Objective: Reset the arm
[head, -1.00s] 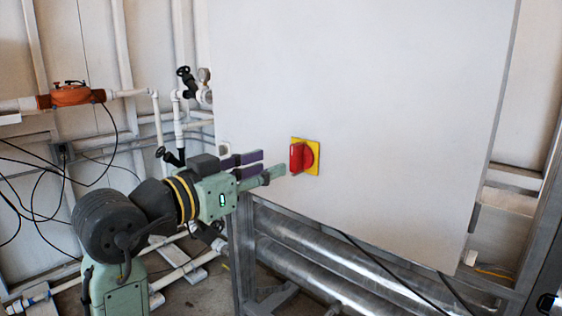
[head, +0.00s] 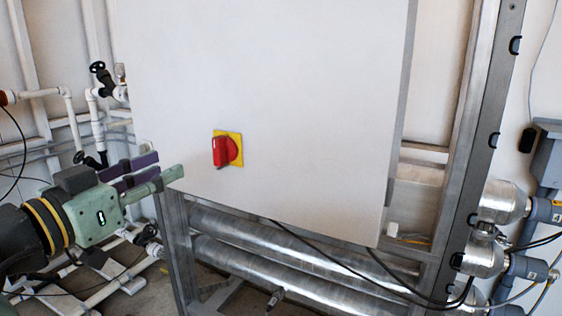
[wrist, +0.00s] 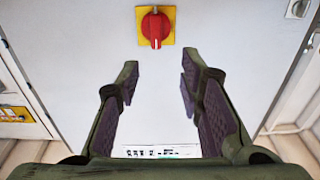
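My gripper (head: 168,168) is at the left in the head view, pointing right toward the cabinet's lower left part. In the wrist view my gripper (wrist: 158,82) has its two fingers spread apart with nothing between them. A red rotary switch on a yellow plate (head: 228,149) is on the front of the white cabinet (head: 300,90). In the wrist view the switch (wrist: 155,27) lies beyond the fingertips, with its handle pointing down. The fingertips are apart from the switch.
Large metal cylinders (head: 270,245) lie in a frame under the cabinet. White pipes with black valves (head: 100,75) run at the left. A metal post (head: 480,130) and metal fittings (head: 495,205) stand at the right. Black cables hang below the cabinet.

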